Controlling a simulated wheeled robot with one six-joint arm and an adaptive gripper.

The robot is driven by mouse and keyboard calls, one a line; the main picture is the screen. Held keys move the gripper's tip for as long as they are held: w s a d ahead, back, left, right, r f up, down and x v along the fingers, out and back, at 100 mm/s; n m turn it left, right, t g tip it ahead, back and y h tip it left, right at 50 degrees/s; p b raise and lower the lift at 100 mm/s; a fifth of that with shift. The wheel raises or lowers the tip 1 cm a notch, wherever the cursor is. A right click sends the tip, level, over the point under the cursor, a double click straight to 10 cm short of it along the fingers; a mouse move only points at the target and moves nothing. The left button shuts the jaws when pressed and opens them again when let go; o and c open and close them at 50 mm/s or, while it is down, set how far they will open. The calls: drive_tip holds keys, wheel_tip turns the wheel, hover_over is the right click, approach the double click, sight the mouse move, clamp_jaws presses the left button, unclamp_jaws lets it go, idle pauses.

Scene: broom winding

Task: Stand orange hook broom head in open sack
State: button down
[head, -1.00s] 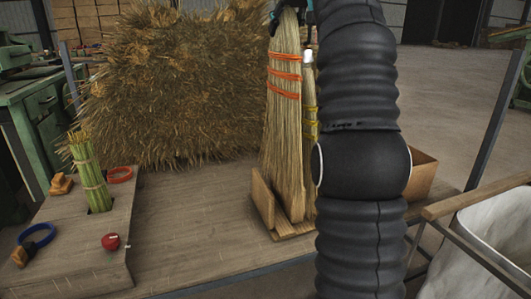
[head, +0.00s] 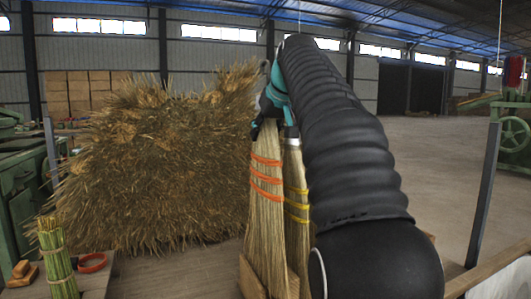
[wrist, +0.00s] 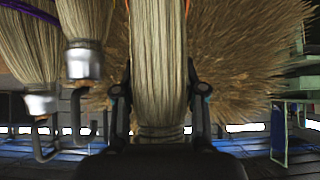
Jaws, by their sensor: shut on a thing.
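The broom head with orange bands (head: 266,185) stands upright, straw end down, in the head view. My gripper (head: 265,108) is shut on its upper part. In the wrist view the pale straw of the held broom head (wrist: 160,60) runs between my two fingers (wrist: 160,98); its hook is hidden. Its lower end is cut off in the head view, so I cannot tell whether it touches the rack. Part of the open white sack (head: 512,284) shows at the lower right corner, apart from the broom head.
A broom head with yellow bands (head: 297,205) stands close on the right, partly behind my arm. Hooked broom heads (wrist: 82,50) also show at the wrist view's left. A wooden rack (head: 250,278), a large straw pile (head: 150,165) and a tied bundle (head: 56,262) are nearby.

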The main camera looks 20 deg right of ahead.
sight(266, 151)
drive_tip(key=shift+f+b, duration=0.85)
drive_tip(key=shift+f, duration=1.55)
drive_tip(key=shift+f+b, duration=0.4)
drive_tip(key=shift+f, duration=0.15)
drive_tip(key=c, duration=0.7)
unclamp_jaws()
drive_tip(key=shift+o, duration=0.2)
drive_tip(key=shift+f, duration=0.1)
drive_tip(key=shift+r+p, duration=0.35)
drive_tip(key=shift+r, duration=0.1)
drive_tip(key=p+v, duration=0.1)
drive_tip(key=v, duration=1)
drive_tip(key=shift+r+p, duration=0.15)
drive_tip(key=shift+p, duration=0.2)
drive_tip(key=shift+s+r, duration=0.35)
drive_tip(key=shift+s, duration=0.05)
